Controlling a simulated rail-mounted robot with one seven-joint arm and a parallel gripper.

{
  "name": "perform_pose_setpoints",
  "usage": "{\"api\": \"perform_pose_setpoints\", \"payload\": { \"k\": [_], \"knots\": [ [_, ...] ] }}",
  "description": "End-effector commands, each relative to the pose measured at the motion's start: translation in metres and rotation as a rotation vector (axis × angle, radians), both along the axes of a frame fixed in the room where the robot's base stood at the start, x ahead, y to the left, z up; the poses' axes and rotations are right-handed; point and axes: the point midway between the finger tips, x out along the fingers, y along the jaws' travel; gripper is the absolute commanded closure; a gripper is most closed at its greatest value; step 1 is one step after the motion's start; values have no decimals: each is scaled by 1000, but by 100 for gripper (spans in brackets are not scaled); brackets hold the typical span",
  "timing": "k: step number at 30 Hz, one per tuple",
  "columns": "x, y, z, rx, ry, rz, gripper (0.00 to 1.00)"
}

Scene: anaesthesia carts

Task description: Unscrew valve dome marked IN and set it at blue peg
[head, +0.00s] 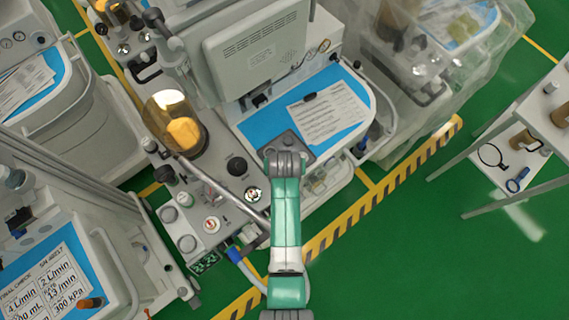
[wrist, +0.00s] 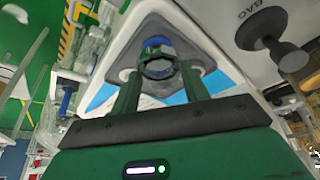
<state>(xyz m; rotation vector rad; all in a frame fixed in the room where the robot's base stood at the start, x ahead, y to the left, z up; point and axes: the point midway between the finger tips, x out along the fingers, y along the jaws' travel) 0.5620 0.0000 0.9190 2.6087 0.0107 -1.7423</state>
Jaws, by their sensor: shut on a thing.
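In the wrist view my gripper (wrist: 158,72) is shut on a dark ring-shaped piece with a clear middle, which I take to be the valve dome (wrist: 157,67). No IN mark on it is readable. A blue peg (wrist: 156,42) shows just beyond the dome, on a dark grey tray (wrist: 183,40). I cannot tell whether the dome touches the peg or the tray. In the head view the grey tray (head: 291,137) lies on the cart's blue top, and my arm's end hides the dome and the peg.
The cart's blue worktop (head: 262,126) holds a printed sheet (head: 328,112) beside the tray. A monitor (head: 257,50) stands behind. Valve fittings (head: 213,225) and an amber canister (head: 177,125) are to the left. In the wrist view a dark knob (wrist: 288,56) stands near a BAG label.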

Motion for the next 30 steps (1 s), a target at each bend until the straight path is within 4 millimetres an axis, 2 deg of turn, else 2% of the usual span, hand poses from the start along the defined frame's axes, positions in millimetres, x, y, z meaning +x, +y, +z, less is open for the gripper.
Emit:
{"api": "perform_pose_setpoints", "payload": {
  "k": [26,27,30],
  "knots": [
    [0,0,-21,0,-1,0,73],
    [0,0,-20,0,-1,0,47],
    [0,0,-20,0,-1,0,30]
  ]
}}
